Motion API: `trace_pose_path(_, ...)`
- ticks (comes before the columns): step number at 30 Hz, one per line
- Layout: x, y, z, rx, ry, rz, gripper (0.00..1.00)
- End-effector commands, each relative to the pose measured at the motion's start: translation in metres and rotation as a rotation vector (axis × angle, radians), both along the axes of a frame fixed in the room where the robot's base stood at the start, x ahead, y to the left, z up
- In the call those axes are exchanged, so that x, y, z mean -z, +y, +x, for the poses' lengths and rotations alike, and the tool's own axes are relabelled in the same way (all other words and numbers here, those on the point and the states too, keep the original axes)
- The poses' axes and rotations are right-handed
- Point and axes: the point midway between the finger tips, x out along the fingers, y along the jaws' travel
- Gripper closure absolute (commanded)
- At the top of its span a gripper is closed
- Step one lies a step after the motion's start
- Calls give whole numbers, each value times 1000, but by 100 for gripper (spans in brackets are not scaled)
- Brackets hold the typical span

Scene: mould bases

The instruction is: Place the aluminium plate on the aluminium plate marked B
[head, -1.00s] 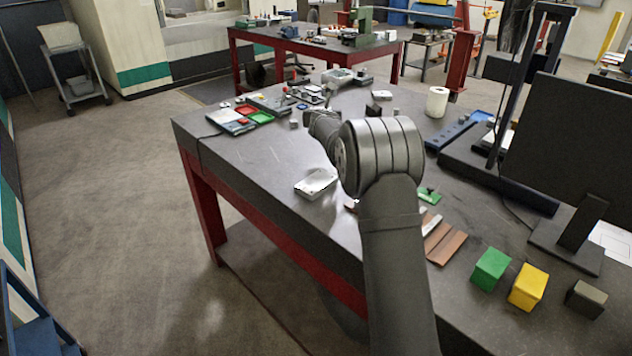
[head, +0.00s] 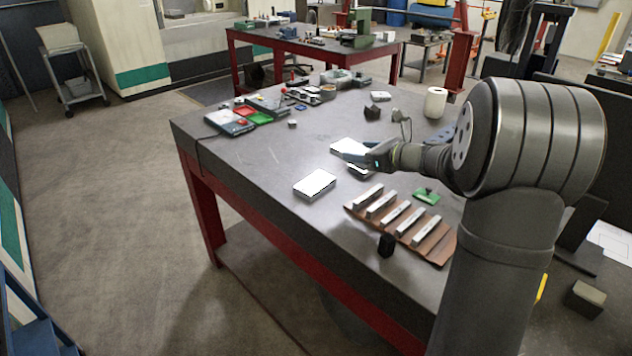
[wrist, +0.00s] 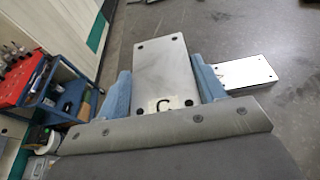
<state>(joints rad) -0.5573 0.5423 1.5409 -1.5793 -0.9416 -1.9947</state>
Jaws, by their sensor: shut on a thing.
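My gripper (head: 372,155) is shut on a flat silver aluminium plate (head: 348,147) and holds it out to the left over the table. In the wrist view this plate (wrist: 163,70) sits between the two blue fingers, with a dark letter C near the gripper and dark holes at its corners. A second bright plate (head: 315,184) lies flat and uncovered on the table, nearer its front edge. Another pale piece (head: 360,172) shows partly below my gripper. The wrist view shows one other plate (wrist: 245,73) right of the held one. I cannot read a letter B anywhere.
The table's left middle is clear.

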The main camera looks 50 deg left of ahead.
Motion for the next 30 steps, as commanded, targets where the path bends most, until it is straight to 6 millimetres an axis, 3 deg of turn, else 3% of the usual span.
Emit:
trace_pose_path(16,60,92,-42,-10,2,1,76)
trace_pose_path(23,72,104,-47,-8,2,1,76)
trace_pose_path(30,104,104,-46,-6,2,0,76)
